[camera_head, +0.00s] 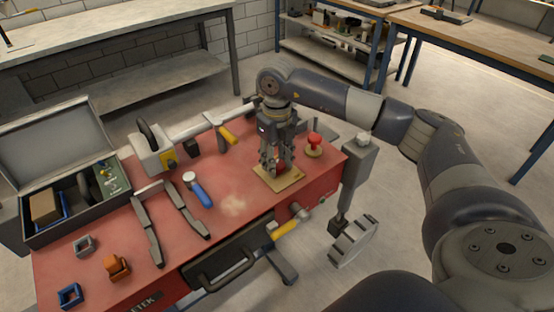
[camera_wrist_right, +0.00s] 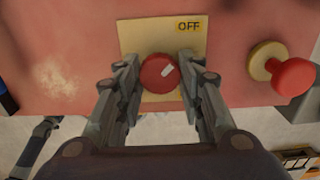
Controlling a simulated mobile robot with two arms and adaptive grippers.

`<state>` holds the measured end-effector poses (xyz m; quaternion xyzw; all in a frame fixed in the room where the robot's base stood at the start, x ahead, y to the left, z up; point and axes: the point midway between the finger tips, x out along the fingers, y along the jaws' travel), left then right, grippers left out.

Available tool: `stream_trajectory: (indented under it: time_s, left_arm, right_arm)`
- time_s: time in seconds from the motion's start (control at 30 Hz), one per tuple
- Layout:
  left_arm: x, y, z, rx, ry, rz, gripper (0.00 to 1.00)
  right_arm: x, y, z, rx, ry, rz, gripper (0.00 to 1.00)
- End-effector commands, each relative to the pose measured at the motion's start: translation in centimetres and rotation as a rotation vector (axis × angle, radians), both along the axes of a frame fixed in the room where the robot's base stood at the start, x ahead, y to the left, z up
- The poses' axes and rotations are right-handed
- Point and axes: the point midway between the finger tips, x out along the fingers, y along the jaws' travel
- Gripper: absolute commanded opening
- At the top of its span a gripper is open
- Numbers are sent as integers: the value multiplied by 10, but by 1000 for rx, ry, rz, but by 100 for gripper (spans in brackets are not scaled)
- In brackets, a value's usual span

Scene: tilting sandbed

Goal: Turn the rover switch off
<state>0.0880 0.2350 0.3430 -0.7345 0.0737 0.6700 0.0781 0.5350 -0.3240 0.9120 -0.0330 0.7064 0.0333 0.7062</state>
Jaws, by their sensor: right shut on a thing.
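The rover switch is a round red knob (camera_wrist_right: 160,73) with a white mark pointing to its upper right, on a tan plate (camera_wrist_right: 190,30) marked OFF at the upper right corner. In the head view the plate (camera_head: 279,180) lies on the red bench top, with the knob mostly hidden by my gripper. My right gripper (camera_head: 277,166) points down over the plate. In the wrist view its two fingers (camera_wrist_right: 160,75) stand on either side of the knob and are shut on it. The white mark points toward the OFF label. My left gripper is not in view.
A red mushroom button (camera_wrist_right: 292,77) on a yellow base stands right of the plate; it also shows in the head view (camera_head: 314,143). A yellow-handled tool (camera_head: 226,132), a blue-handled tool (camera_head: 199,191) and an open grey case (camera_head: 76,200) lie to the left.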

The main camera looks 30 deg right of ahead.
Motion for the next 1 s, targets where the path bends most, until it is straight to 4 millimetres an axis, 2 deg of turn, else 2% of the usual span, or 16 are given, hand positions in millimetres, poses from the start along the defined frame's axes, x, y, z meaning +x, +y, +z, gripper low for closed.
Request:
stream_trajectory:
  time_s: [0.13, 0.17, 0.23, 0.53, 0.67, 0.77, 1.0]
  left_arm:
    - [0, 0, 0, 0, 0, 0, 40]
    - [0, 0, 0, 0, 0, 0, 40]
    - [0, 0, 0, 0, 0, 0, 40]
    - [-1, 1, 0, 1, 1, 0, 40]
    - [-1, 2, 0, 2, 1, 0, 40]
    - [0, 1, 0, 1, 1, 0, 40]
    - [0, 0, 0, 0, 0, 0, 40]
  right_arm:
    - [1, 0, 1, -1, -2, 1, 11]
    - [0, 0, 1, -1, -2, 1, 42]
    - [0, 0, 1, 0, -2, 1, 56]
    - [0, 0, 0, 0, -1, 0, 56]
    - [1, 0, 8, -1, -2, 0, 56]
    - [1, 0, 23, 1, -6, 0, 56]
    - [1, 0, 74, 1, -6, 1, 56]
